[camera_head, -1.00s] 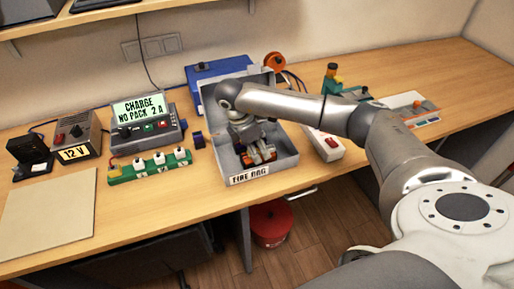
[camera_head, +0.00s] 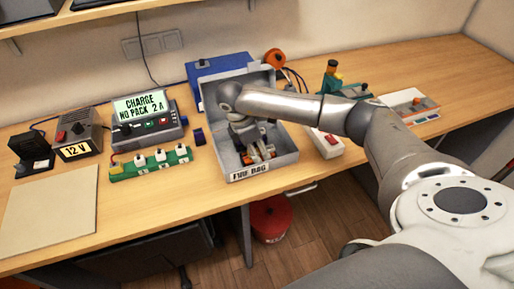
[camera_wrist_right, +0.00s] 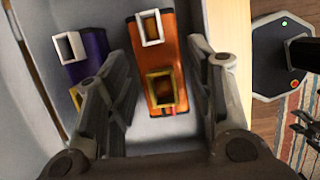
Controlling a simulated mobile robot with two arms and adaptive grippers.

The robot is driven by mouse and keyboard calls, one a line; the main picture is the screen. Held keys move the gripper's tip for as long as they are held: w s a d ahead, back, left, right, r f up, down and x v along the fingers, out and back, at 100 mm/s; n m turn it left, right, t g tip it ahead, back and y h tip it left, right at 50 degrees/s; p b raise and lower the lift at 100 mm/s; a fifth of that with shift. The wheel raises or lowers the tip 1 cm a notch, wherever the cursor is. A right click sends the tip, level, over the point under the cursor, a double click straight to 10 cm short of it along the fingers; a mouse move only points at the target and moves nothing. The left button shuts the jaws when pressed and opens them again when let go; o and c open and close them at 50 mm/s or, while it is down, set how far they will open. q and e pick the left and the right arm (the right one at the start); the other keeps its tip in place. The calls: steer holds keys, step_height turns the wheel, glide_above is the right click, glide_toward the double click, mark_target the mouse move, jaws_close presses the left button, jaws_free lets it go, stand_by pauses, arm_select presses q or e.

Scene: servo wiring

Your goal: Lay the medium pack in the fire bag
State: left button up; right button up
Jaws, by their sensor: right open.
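The fire bag (camera_head: 233,167) is a grey open box with a "FIRE BAG" label on its front, standing on the bench in the head view. An orange pack (camera_wrist_right: 155,50) with a white and a yellow connector lies on its grey floor; it also shows in the head view (camera_head: 268,151). A purple pack (camera_wrist_right: 90,48) lies left of it in the wrist view. Which one is the medium pack, I cannot tell. My right gripper (camera_wrist_right: 158,58) is open, with its fingers on either side of the orange pack and gaps visible. It reaches down into the bag. My left gripper is out of view.
The charger (camera_head: 150,125) reads "CHARGE NO PACK 2 A". A green strip (camera_head: 150,163) with white plugs lies before it. A small dark purple block (camera_head: 199,137) sits left of the bag. A white power strip (camera_head: 327,143) is right. A beige mat (camera_head: 50,212) lies bare.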

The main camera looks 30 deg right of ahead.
mark_target(247, 157)
steer(key=b+v, duration=0.2)
steer(key=v, duration=1)
